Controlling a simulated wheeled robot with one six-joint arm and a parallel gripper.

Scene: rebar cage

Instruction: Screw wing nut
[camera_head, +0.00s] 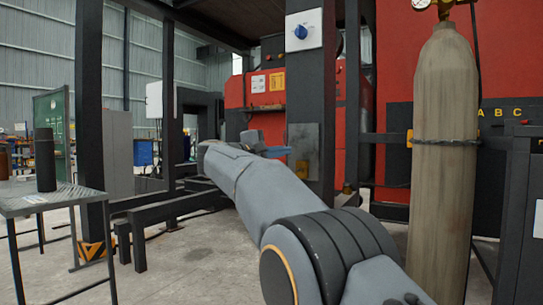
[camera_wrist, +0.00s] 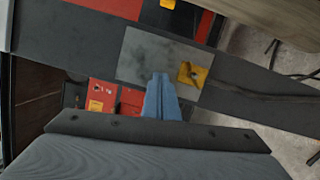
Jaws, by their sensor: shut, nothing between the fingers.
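My gripper (camera_wrist: 160,82) shows in the wrist view as two blue fingers pressed together, with nothing between them. In the head view its blue fingers (camera_head: 277,151) are in front of a dark column with a worn grey plate (camera_head: 312,141). In the wrist view the grey plate (camera_wrist: 150,55) lies beyond the fingertips. A yellow piece (camera_wrist: 193,74) with a small dark spot sits on its right part, to the right of the fingertips and apart from them. The wing nut cannot be made out clearly; whether the dark spot is part of it, I cannot tell.
The dark column (camera_head: 312,80) carries a white box with a blue knob (camera_head: 300,31) above the plate. A tall gas cylinder (camera_head: 444,160) stands to the right. A small metal table (camera_head: 50,198) with a dark cylinder (camera_head: 45,160) stands at the left. The floor between is partly clear.

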